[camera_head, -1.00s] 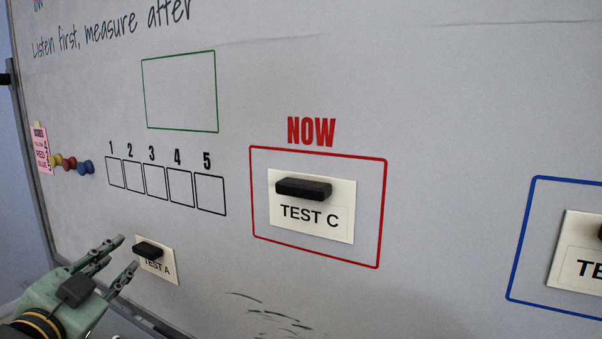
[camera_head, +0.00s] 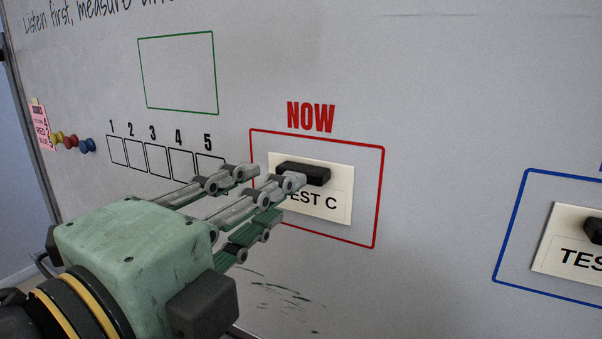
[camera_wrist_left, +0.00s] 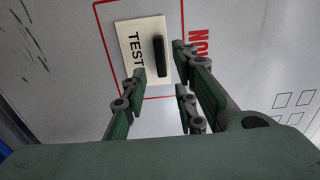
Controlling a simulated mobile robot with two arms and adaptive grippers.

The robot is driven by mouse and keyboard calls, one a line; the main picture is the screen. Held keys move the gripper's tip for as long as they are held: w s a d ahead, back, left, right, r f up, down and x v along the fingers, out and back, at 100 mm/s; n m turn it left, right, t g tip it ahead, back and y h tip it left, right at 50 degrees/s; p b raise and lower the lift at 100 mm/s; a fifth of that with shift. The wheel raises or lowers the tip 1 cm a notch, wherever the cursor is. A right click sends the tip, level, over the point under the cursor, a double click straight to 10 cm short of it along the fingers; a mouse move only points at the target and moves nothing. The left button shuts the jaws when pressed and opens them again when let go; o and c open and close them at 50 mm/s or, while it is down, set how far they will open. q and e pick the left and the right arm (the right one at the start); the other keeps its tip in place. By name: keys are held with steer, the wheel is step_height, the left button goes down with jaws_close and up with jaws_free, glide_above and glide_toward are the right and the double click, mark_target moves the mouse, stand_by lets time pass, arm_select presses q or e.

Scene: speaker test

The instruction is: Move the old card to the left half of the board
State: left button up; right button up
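A cream card reading TEST C (camera_head: 340,206) with a black bar handle (camera_head: 314,176) is on the whiteboard (camera_head: 430,90), inside the red NOW frame (camera_head: 378,200). My left gripper (camera_head: 268,188) is open in front of the card's left side. In the left wrist view the fingers (camera_wrist_left: 161,82) are spread, and the handle (camera_wrist_left: 161,56) lies beyond and between their tips. I cannot tell whether they touch it. Another cream card (camera_head: 567,245), its text cut off after TES, is in the blue frame at the right edge. My right gripper is not in view.
A green frame (camera_head: 215,75) at upper left is empty. Boxes numbered 1 to 5 (camera_head: 157,160) sit below it, partly covered by my fingers. Coloured pegs (camera_head: 72,142) and a pink note (camera_head: 41,127) are at the board's left edge. Black smudges (camera_head: 280,291) mark the lower board.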

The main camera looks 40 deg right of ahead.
mark_target(304, 192)
arm_select(q)
steer(key=x, duration=0.6)
steer(key=shift+d, duration=0.2)
steer(key=shift+w+r, duration=0.1)
jaws_close()
stand_by(0.5)
